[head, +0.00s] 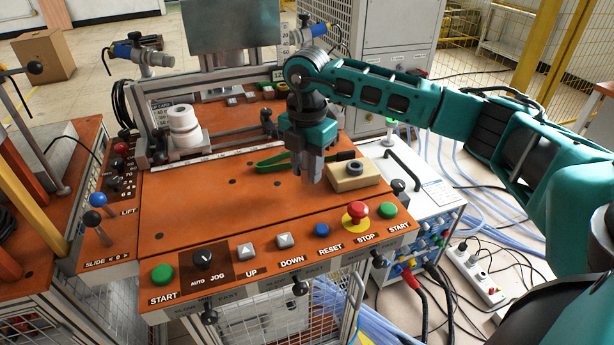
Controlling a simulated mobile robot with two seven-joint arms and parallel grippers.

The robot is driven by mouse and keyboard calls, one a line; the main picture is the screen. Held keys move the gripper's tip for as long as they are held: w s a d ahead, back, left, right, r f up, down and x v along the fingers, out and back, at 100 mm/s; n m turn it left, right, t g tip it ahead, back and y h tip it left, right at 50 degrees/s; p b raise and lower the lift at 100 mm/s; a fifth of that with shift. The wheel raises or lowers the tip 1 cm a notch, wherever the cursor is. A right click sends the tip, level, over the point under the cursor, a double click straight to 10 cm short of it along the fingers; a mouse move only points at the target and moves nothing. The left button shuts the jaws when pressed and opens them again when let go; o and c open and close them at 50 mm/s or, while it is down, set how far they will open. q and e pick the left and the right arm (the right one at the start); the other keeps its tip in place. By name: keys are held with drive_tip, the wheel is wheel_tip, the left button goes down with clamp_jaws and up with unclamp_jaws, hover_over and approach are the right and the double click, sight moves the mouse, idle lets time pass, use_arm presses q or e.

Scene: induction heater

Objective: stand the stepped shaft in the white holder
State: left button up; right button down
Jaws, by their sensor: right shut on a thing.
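The white holder (184,127) looks like a stack of round white sections and stands at the back left of the orange table. My right gripper (310,174) points down over the right half of the table, to the right of the white holder and apart from it. It is shut on a grey metal piece, apparently the stepped shaft, which mostly hides between the fingers. I cannot make out its steps or its lower end clearly. My left gripper is not in view.
A control panel with buttons (285,241) and a red stop knob (357,209) runs along the front. The table's left middle is clear.

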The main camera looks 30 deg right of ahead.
sight(307, 169)
drive_tip(key=shift+f, duration=1.4)
drive_tip(key=shift+f, duration=0.1)
drive_tip(key=c, duration=0.8)
unclamp_jaws()
wheel_tip(307, 169, up, 12)
drive_tip(key=shift+r, duration=0.15)
